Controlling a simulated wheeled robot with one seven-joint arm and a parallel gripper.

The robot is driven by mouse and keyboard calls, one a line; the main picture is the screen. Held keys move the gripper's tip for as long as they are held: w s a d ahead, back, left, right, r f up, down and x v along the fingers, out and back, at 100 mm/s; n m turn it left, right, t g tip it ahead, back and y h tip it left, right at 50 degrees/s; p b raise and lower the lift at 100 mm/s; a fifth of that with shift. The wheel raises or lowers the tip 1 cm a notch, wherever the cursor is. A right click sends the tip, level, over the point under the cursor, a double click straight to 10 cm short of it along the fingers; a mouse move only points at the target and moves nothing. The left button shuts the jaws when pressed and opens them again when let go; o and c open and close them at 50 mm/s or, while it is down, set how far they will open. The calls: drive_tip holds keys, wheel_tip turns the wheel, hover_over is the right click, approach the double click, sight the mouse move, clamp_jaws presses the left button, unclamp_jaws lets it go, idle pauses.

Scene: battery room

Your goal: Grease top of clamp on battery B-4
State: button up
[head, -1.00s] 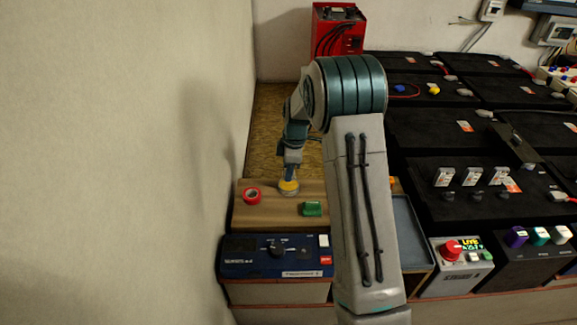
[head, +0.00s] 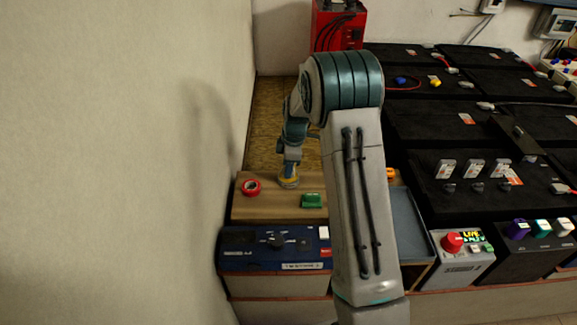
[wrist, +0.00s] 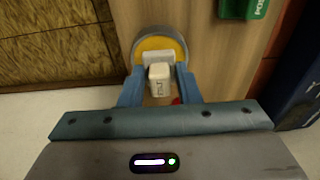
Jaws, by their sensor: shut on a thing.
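My gripper (head: 289,172) points down at the wooden board, over a small round tin (head: 289,185) with yellow content. In the wrist view my gripper (wrist: 159,78) has its blue fingers closed on a small white lettered block, seemingly the handle of a grease brush (wrist: 159,76). Its lower end is hidden, and I cannot tell whether it touches the yellow content of the tin (wrist: 137,50). Black batteries (head: 430,122) stand at the right. I cannot read which is B-4, and its clamp cannot be singled out.
A red tape roll (head: 251,187) and a green block (head: 312,201) lie on the board (head: 270,210). A blue charger-like unit (head: 275,250) is in front. A grey tray (head: 412,235), a red-button box (head: 462,257) and a red charger (head: 337,25) are nearby. A wall is close on the left.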

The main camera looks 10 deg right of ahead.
drive_tip(key=shift+f+b, duration=0.45)
drive_tip(key=shift+f, duration=0.1)
idle(1.4)
drive_tip(key=shift+r, duration=0.1)
drive_tip(key=shift+r+p, duration=2.1)
drive_tip(key=shift+r, duration=1.4)
drive_tip(key=shift+s, duration=0.1)
